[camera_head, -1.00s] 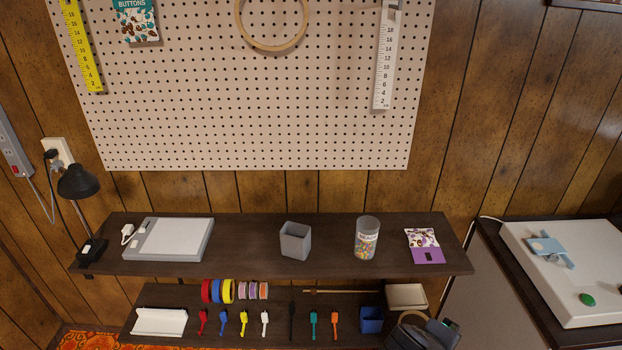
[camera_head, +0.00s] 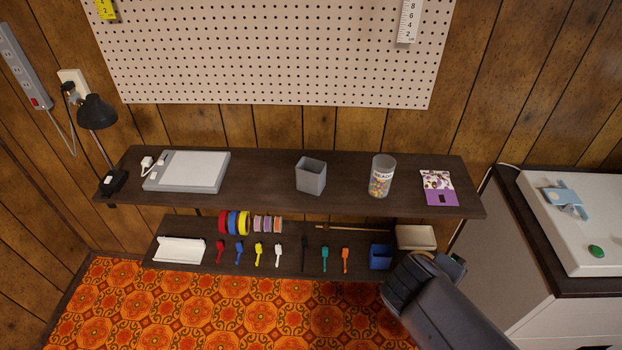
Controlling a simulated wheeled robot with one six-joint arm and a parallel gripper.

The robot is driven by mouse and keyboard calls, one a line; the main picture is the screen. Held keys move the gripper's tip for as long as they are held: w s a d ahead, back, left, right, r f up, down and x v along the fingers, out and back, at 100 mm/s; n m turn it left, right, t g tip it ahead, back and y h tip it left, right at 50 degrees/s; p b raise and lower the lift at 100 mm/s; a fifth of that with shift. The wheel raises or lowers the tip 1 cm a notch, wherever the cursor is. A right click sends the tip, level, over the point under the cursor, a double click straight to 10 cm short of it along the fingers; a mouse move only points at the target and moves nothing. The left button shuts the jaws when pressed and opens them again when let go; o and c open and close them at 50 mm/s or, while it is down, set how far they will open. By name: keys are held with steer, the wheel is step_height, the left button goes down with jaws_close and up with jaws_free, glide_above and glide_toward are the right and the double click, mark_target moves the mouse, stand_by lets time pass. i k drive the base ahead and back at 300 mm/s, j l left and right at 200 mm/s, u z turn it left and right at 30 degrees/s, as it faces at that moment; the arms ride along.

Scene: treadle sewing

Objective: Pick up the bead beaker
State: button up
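The bead beaker (camera_head: 381,176) is a clear cylinder with a white label, holding colourful beads in its lower part. It stands upright on the right half of the dark upper shelf (camera_head: 255,200). My gripper (camera_head: 452,264) shows only in part at the lower right, at the end of my dark arm, in front of the lower shelf's right end. It appears below and to the right of the beaker in the picture, apart from it. Its fingers cannot be made out clearly.
A grey square cup (camera_head: 311,176) stands left of the beaker, and a purple patterned packet (camera_head: 438,188) lies to its right. A flat grey device (camera_head: 187,171) and a black lamp (camera_head: 97,113) are at left. The lower shelf (camera_head: 215,257) holds tape rolls and small coloured tools.

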mark_target(383, 166)
steer(key=i+j+z, duration=0.2)
steer(key=z, duration=0.25)
steer(key=i+j+z, duration=0.1)
steer(key=j+z, duration=0.2)
steer(key=z, duration=0.15)
steer(key=i+j+z, duration=0.1)
steer(key=j+z, duration=0.2)
steer(key=z, duration=0.2)
